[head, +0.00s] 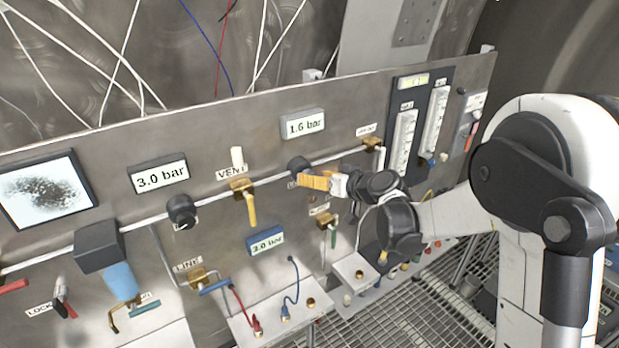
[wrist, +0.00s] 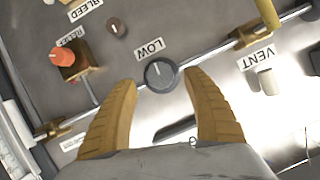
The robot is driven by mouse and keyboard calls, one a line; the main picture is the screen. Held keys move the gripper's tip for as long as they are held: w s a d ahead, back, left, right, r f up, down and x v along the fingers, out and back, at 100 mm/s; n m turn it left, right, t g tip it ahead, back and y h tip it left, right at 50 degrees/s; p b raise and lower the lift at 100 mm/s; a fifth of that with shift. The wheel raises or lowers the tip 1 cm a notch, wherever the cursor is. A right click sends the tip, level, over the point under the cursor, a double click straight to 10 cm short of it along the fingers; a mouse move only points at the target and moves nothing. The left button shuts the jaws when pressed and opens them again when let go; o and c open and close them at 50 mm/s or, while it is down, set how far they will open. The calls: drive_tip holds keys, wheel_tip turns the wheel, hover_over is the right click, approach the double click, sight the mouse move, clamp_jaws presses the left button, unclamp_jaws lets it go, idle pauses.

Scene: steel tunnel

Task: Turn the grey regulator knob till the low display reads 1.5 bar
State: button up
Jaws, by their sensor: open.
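The grey regulator knob (wrist: 160,75) is round with a pale pointer mark, below the label LOW in the wrist view. In the head view the dark knob (head: 299,164) sits under a white display (head: 303,125) that reads 1.6 bar. My gripper (head: 312,181) is at the knob, partly covering it in the head view. In the wrist view my gripper (wrist: 158,80) has its two tan fingers apart, one on each side of the knob, with visible gaps. I cannot tell how deep the fingertips reach.
Another display (head: 160,177) reads 3.0 bar, with a black knob (head: 182,211) below it. The VENT valve (head: 241,187) stands left of my gripper. An orange-red knob (wrist: 61,57) on a brass valve lies left in the wrist view. A pipe crosses the panel.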

drive_tip(key=v, duration=0.8)
drive_tip(key=shift+s+d, duration=0.25)
drive_tip(key=shift+s, duration=0.05)
drive_tip(key=s+d+f+m+g+h+b, duration=0.1)
drive_tip(key=s+d+f+h+b, duration=0.2)
drive_tip(key=s+f+b, duration=0.7)
drive_tip(key=s+d+f+m+g+h+b, duration=0.1)
drive_tip(key=s+d+f+m+h+b, duration=0.1)
drive_tip(key=s+d+f+b, duration=0.4)
drive_tip(key=s+d+f+m+g+h+b, duration=0.1)
drive_tip(key=s+d+f+h+b, duration=0.2)
drive_tip(key=s+f+b, duration=1)
drive_tip(key=shift+s+d+f+m+h+b, duration=0.35)
drive_tip(key=shift+s+d+f, duration=0.25)
drive_tip(key=shift+d, duration=0.45)
drive_tip(key=shift+w+a, duration=0.1)
